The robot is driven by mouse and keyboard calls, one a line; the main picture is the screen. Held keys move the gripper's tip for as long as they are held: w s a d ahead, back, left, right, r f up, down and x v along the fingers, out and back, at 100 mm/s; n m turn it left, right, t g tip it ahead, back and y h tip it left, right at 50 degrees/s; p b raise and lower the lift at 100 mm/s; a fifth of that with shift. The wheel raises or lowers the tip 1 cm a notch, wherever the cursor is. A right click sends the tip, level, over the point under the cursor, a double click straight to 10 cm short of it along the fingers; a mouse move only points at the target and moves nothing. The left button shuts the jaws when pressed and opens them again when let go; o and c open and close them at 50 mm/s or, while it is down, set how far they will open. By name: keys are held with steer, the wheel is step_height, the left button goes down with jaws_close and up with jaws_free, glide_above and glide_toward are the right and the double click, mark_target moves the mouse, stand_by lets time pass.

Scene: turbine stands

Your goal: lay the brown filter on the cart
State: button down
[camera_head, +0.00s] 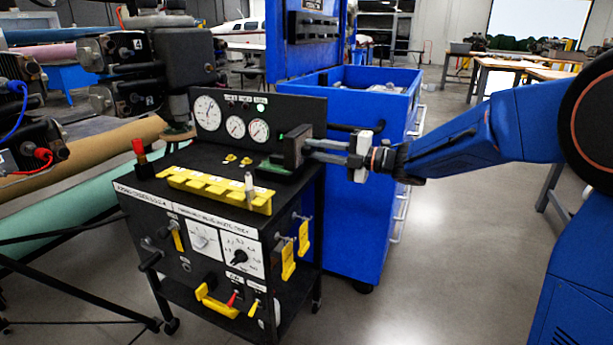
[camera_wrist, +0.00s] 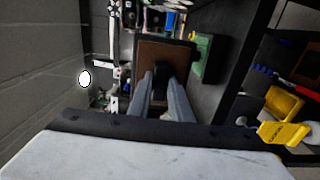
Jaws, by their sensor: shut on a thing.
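The brown filter (camera_head: 293,147) is a dark block in the head view, at the right end of the black cart's top (camera_head: 215,160). In the wrist view its brown face (camera_wrist: 181,54) shows just beyond my fingertips. My gripper (camera_head: 311,151) comes in from the right and is shut on the filter; its two fingers (camera_wrist: 165,92) meet at the filter's dark middle part. A green block (camera_head: 277,167) lies on the cart top beside and below the filter; it also shows in the wrist view (camera_wrist: 207,58). I cannot tell whether the filter touches the cart.
Gauges (camera_head: 236,126) stand in an upright panel behind the cart top. A yellow strip (camera_head: 215,187) and a red-handled lever (camera_head: 141,157) are along the front and left. A blue tool cabinet (camera_head: 370,225) stands behind right. An engine (camera_head: 140,75) is at left. The floor at right is clear.

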step_height(320, 180, down, 7)
stand_by(0.5)
steer(key=shift+f, duration=0.1)
steer(key=c, duration=1.6)
jaws_free()
